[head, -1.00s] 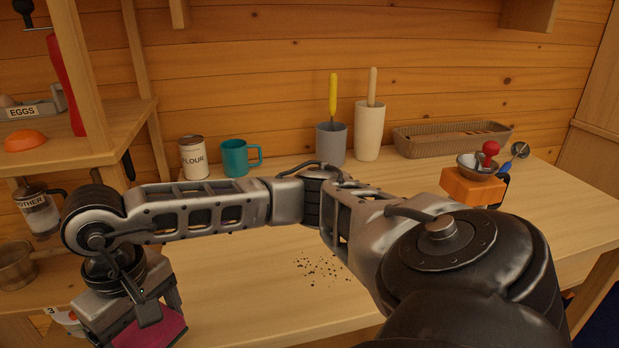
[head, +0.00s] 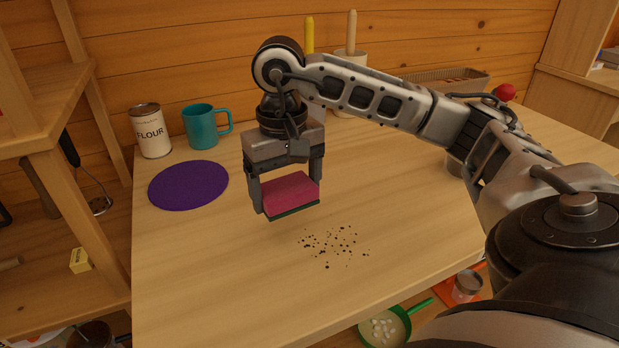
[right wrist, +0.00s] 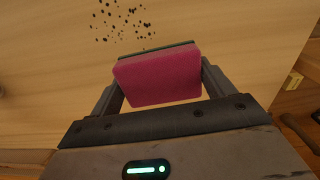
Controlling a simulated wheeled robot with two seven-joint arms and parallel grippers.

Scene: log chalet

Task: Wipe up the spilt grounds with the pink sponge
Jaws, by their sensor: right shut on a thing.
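The pink sponge (head: 290,193) has a dark green underside. My right gripper (head: 287,197) is shut on it and holds it by its two ends, apparently just above the table. The sponge also shows in the right wrist view (right wrist: 157,78), between the two fingers. The spilt grounds (head: 335,243) are a scatter of dark specks on the wooden table (head: 210,270), just right of and nearer than the sponge. They also show in the right wrist view (right wrist: 122,20), beyond the sponge. My left gripper is not in view.
A purple round mat (head: 188,185), a flour tin (head: 150,131) and a teal mug (head: 200,127) stand left and behind. A basket (head: 450,77) is at the back right. A green-rimmed pan (head: 385,327) is below the front edge. The table around the grounds is clear.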

